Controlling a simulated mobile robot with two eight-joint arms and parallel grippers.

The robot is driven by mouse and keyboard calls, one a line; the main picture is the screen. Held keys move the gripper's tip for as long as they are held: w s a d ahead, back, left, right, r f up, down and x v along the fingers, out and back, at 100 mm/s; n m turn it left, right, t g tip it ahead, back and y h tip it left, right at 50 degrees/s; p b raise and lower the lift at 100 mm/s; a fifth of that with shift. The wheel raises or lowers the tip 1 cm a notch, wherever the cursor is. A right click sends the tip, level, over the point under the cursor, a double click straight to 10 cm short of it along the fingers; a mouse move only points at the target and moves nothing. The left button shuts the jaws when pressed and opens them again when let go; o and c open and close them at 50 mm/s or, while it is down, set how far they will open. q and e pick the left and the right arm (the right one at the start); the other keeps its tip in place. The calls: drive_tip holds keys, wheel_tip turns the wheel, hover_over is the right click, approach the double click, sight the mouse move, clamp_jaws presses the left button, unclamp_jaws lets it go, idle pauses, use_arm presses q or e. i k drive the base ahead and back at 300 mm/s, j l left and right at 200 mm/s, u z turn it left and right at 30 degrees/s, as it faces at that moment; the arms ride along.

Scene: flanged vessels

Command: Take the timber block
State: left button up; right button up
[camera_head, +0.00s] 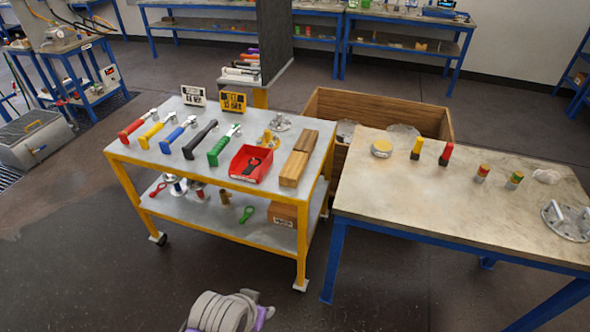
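Two timber blocks lie nearly end to end near the right edge of the yellow-framed cart's grey top (178,160). The nearer timber block (293,168) is lighter; the farther timber block (306,140) is browner. I cannot tell whether they touch. A brown wooden block or box (284,214) with a pale label is partly visible on the lower shelf. A grey, ribbed part of my own arm with purple patches shows at the bottom edge, in front of the cart and apart from the blocks. No gripper fingers are visible.
A red bin (251,164) sits left of the nearer block, with several coloured-handled tools farther left. A large wooden crate (430,122) stands behind. A blue-legged table (400,200) with small items is close on the right. Floor in front is open.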

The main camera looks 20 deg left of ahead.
sight(291, 172)
drive_tip(key=j+z, duration=0.1)
drive_tip(key=z, duration=0.6)
drive_tip(key=i+j+z, duration=0.1)
drive_tip(key=j+z, duration=0.65)
drive_tip(key=j, duration=0.25)
drive_tip(key=j+z, duration=0.1)
drive_tip(key=j, duration=0.75)
drive_tip(key=k+j+z, duration=0.1)
drive_tip(key=j, duration=0.7)
